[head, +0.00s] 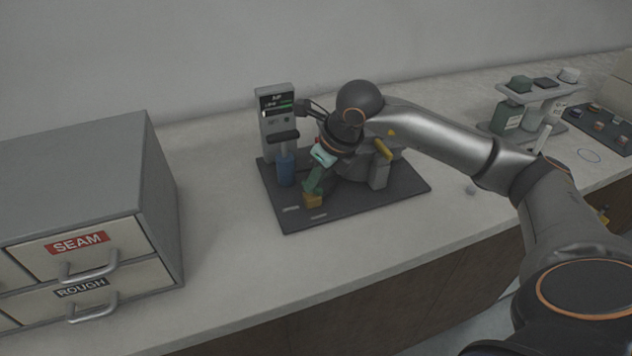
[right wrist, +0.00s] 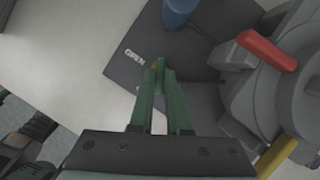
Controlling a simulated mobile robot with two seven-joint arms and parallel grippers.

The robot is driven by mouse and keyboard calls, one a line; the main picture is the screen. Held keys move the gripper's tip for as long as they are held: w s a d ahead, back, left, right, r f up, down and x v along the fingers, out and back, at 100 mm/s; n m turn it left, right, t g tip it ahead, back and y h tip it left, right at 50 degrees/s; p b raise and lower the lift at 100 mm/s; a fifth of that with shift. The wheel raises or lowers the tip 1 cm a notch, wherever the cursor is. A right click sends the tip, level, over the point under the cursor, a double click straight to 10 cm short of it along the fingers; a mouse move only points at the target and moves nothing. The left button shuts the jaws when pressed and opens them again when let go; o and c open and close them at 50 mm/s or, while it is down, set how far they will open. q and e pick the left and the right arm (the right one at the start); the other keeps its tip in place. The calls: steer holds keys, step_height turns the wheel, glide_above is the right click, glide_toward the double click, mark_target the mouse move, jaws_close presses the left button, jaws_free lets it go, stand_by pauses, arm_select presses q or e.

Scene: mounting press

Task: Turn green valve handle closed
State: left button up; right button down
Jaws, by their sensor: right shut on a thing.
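The green valve handle (right wrist: 161,74) is a slim green bar in the right wrist view, pinched at the tips of my right gripper (right wrist: 160,98). My right gripper also shows in the head view (head: 315,178), pointing down at the front of the dark base plate (head: 354,211). Its fingers are green too, so handle and fingers are hard to tell apart there. A brass-yellow block (head: 312,200) sits right below the fingertips. The white word OPEN (right wrist: 135,57) is printed on the plate beside the handle. My left gripper is out of view.
The press unit with a display (head: 276,105) and a blue cylinder (head: 285,169) stand on the plate. A grey machine body with a red lever (right wrist: 267,49) and a yellow lever (head: 383,148) is close beside my gripper. A drawer cabinet (head: 160,190) stands left.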

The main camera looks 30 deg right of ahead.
steer(key=m+h+b, duration=0.1)
steer(key=m, duration=0.2)
steer(key=shift+a, duration=0.15)
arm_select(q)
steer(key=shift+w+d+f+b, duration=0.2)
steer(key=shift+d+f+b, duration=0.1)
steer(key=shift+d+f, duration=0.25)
arm_select(e)
steer(key=shift+m+h, duration=0.6)
steer(key=shift+m, duration=0.7)
steer(key=c, duration=0.9)
jaws_free()
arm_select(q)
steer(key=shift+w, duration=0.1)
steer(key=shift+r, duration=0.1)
arm_select(e)
steer(key=shift+a, duration=0.1)
